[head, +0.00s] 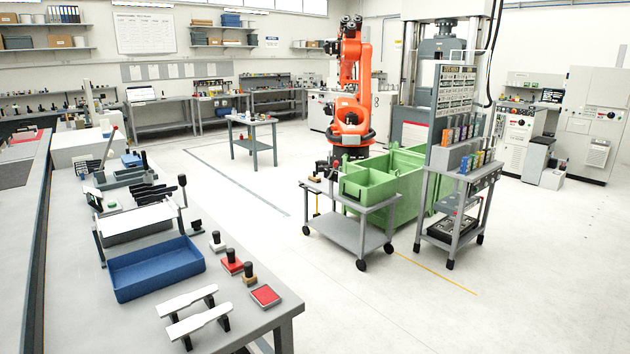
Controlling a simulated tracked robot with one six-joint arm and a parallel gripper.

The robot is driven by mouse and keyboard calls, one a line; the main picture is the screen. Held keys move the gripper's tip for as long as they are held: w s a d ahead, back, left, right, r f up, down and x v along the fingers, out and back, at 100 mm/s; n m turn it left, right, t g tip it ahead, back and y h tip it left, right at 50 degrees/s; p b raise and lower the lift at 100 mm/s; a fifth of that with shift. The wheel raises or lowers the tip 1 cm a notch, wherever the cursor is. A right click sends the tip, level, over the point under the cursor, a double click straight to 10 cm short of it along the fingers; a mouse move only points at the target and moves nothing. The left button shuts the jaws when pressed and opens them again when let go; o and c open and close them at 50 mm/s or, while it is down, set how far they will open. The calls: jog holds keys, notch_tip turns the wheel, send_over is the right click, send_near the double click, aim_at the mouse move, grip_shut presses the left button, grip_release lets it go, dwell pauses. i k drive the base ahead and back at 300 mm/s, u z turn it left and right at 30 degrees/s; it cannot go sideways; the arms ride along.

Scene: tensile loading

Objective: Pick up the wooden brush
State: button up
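I cannot make out a wooden brush for certain. A small tan piece with a dark top (314,179) lies on the green-bin cart's left corner, too small to identify. On the front bench, a black-knobbed piece with a tan base (249,274) stands beside a red pad (265,296). Similar knobbed pieces with a red base (232,262) and a pale base (217,242) stand behind it. No gripper fingers of mine can be made out.
The grey bench (245,318) holds a blue tray (156,268), a white-topped tray (135,222) and two white bars. An orange arm (352,90) stands behind the green bins (380,180); whether it is mine is unclear. A tall rack (456,205) stands right. Floor between bench and cart is clear.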

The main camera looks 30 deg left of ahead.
aim_at(312, 178)
jog(key=u, duration=0.25)
jog(key=i, duration=1.15)
jog(key=u, duration=0.5)
jog(key=i, duration=0.95)
jog(key=u, duration=0.6)
jog(key=i, duration=1.6)
jog(key=u, duration=0.35)
jog(key=i, duration=1.5)
jog(key=u, duration=0.05)
